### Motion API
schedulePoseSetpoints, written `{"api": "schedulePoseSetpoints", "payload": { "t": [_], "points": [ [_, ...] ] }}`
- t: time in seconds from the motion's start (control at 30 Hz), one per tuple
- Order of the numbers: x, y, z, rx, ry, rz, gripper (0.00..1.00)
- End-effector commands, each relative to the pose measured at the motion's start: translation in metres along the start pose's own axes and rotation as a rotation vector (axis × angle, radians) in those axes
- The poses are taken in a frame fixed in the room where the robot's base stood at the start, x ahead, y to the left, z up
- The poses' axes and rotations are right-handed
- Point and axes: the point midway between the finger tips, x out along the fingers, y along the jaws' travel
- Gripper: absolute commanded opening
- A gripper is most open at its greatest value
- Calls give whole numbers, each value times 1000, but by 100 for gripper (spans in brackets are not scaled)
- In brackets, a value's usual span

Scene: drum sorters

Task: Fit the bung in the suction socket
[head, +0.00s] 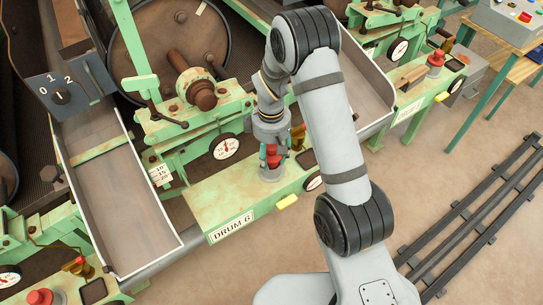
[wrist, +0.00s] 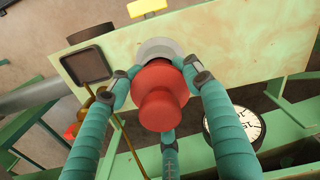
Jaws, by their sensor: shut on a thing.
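The bung (wrist: 162,95) is red with a rounded knob. My gripper (wrist: 160,88) has teal fingers shut around it. In the head view my gripper (head: 271,152) is over the green DRUM 6 bench, with the red bung (head: 273,161) between its fingers. The suction socket (head: 271,175) is a pale grey round fitting on the bench top directly below. In the wrist view the grey socket (wrist: 158,48) shows just beyond the bung, partly hidden by it. I cannot tell whether the bung's lower end touches or enters the socket.
A dial gauge (head: 225,147) stands left of my gripper; a brass lever (head: 297,137) stands close on the right. A black square tray (wrist: 87,65) and yellow tab (wrist: 147,7) are on the bench. Another red bung (head: 435,58) sits on the neighbouring drum's bench.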

Motion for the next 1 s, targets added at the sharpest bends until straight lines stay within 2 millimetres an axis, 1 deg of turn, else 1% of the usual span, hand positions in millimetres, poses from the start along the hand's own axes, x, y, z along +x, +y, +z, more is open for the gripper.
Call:
{"api": "schedulePoseSetpoints", "payload": {
  "t": [0.07,0.1,0.5,0.83,0.93,1.0],
  "points": [
    [3,0,0,0,0,0,19],
    [3,0,0,0,0,0,46],
    [2,0,0,0,0,0,70],
    [0,0,0,0,1,0,71],
    [-9,1,-1,-1,3,3,71],
    [-20,1,-1,-1,4,4,71]
  ]
}}
